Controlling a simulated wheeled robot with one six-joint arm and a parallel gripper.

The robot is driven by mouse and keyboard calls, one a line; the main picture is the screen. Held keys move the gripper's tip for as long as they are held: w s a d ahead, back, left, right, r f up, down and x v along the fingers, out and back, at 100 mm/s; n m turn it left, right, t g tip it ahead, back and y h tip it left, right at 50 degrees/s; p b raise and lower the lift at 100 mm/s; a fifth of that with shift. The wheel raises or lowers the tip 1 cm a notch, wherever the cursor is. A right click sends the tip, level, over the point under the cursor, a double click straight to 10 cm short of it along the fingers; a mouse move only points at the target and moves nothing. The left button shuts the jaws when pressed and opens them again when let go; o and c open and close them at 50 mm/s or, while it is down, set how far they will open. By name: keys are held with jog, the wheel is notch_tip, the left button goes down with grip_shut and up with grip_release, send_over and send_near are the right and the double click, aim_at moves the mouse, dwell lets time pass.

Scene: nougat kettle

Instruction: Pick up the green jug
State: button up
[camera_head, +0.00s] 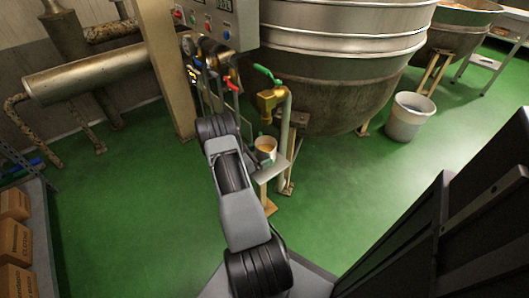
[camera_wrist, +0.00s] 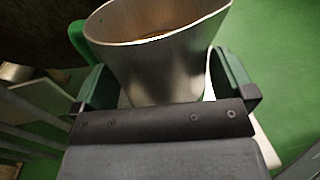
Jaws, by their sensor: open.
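The jug (camera_wrist: 155,60) is a metal vessel with a wide, slanted rim and a green handle (camera_wrist: 82,42) at its left in the wrist view. It stands between the two dark green fingers of my gripper (camera_wrist: 163,78), which is open around it. I cannot tell whether either finger touches the metal. In the head view the jug (camera_head: 265,146) looks small and pale, with orange-brown contents, and stands on a small shelf (camera_head: 270,171) under a brass tap. My gripper is mostly hidden by my arm there.
The brass tap (camera_head: 268,101) with a green lever is close above the jug. The large steel kettle (camera_head: 335,65) stands behind it to the right. A control cabinet post (camera_head: 166,65) is at left. A white bucket (camera_head: 408,117) stands farther right. Green floor is clear at left.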

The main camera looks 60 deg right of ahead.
jog(key=shift+s+d, duration=0.2)
jog(key=shift+d, duration=0.2)
jog(key=shift+c, duration=0.4)
jog(key=c, duration=0.9)
jog(key=shift+c, duration=0.7)
jog(key=shift+r, duration=0.1)
jog(key=shift+r, duration=0.1)
